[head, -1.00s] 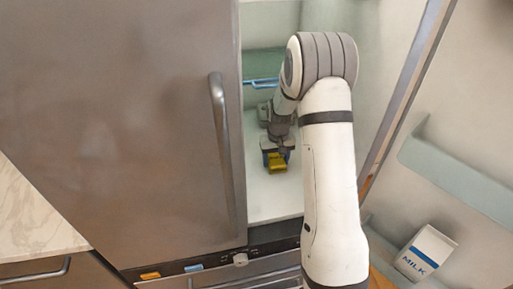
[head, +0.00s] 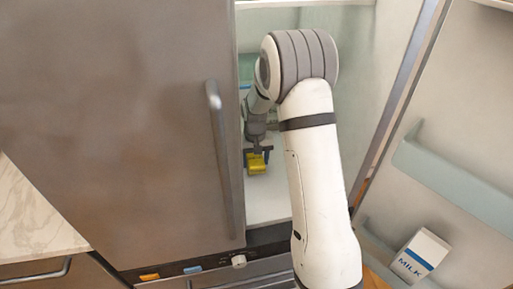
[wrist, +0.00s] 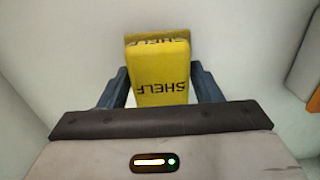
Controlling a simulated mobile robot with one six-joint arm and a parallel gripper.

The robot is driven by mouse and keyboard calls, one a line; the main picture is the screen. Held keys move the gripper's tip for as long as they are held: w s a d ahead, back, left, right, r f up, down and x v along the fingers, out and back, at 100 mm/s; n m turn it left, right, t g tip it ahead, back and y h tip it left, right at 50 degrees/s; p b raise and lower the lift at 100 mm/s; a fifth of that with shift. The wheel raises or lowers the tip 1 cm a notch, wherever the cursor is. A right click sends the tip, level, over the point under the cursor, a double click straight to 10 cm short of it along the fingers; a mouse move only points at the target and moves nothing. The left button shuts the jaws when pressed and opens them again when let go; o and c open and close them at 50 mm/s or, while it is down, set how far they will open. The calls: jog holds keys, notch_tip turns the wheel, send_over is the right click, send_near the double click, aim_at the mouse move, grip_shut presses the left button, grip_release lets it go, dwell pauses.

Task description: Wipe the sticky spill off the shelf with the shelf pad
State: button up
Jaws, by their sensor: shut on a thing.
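The yellow shelf pad (wrist: 161,76), with SHELF printed on its face, is between the two dark fingers of my gripper (wrist: 161,88). My gripper is shut on it. In the head view the pad (head: 257,164) shows below my gripper (head: 257,152), inside the open compartment over the pale shelf (head: 266,206). I cannot tell whether the pad touches the shelf. No sticky spill can be made out in either view; my arm and the door hide part of the shelf.
A large closed grey door (head: 110,120) with a long handle (head: 222,150) stands close on the left. On the right, the open door carries a pale green bin (head: 455,187) and a milk carton (head: 420,254). Bare shelf shows in front of the pad.

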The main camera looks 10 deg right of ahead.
jog(key=shift+r+p, duration=1.3)
jog(key=shift+r, duration=1.25)
